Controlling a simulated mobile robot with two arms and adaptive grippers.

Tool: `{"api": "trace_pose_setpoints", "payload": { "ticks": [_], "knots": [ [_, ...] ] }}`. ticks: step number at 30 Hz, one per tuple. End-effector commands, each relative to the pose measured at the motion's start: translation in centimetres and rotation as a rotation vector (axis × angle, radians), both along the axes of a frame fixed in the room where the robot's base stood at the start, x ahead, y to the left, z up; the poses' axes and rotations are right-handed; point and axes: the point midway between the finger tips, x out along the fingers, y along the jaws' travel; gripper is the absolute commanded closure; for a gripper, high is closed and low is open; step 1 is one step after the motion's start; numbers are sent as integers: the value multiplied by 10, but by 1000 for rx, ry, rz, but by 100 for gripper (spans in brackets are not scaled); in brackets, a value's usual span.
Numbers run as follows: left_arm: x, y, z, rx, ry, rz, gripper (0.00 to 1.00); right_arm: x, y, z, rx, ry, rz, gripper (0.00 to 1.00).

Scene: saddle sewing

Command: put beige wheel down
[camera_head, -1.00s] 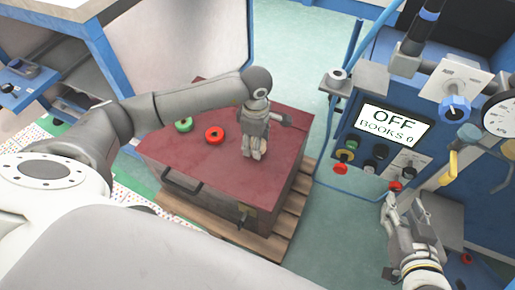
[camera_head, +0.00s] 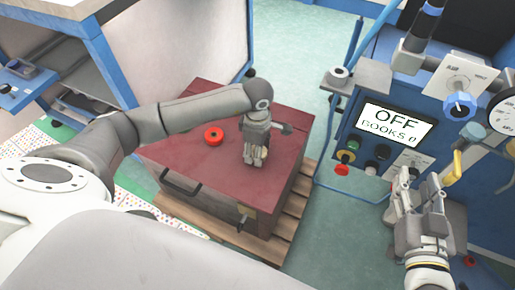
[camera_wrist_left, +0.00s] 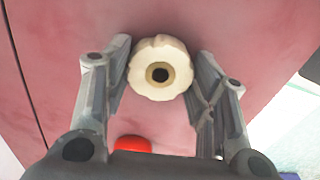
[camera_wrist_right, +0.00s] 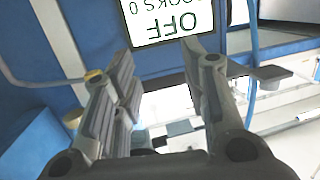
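The beige wheel (camera_wrist_left: 142,82), a pale scalloped disc with a dark centre hole, sits between the fingers of my left gripper (camera_wrist_left: 163,55) in the left wrist view. Both fingers appear to press on its sides. In the head view, my left gripper (camera_head: 254,162) points down close over the dark red box lid (camera_head: 200,160), and the wheel is hidden there. I cannot tell whether the wheel touches the lid. My right gripper (camera_head: 418,190) is empty, its fingers apart, in front of the control panel; it also shows in the right wrist view (camera_wrist_right: 158,50).
A red wheel (camera_head: 213,136) lies on the lid, left of my left gripper. The box stands on a wooden pallet (camera_head: 290,215). A blue machine with a display (camera_head: 394,126) and buttons (camera_head: 345,157) stands at the right. Green floor (camera_head: 290,72) lies behind the box.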

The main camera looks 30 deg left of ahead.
Motion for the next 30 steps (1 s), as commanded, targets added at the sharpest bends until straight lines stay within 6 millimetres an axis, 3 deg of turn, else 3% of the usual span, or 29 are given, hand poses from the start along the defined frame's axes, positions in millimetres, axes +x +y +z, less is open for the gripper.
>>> {"api": "trace_pose_setpoints", "payload": {
  "ticks": [1, 5, 18, 30],
  "knots": [
    [0, 0, 0, 0, 0, 0, 43, 0, 0, 1, 1, -4, 0, 60],
    [0, 0, 0, 0, 0, 0, 26, 0, 0, 0, 0, -2, 0, 60],
    [0, 0, 3, 0, 0, 0, 26, -1, 0, -2, -3, 19, 1, 60],
    [1, 0, 58, 0, -3, 0, 26, -32, -17, -63, -90, 377, -23, 60]
  ]
}}
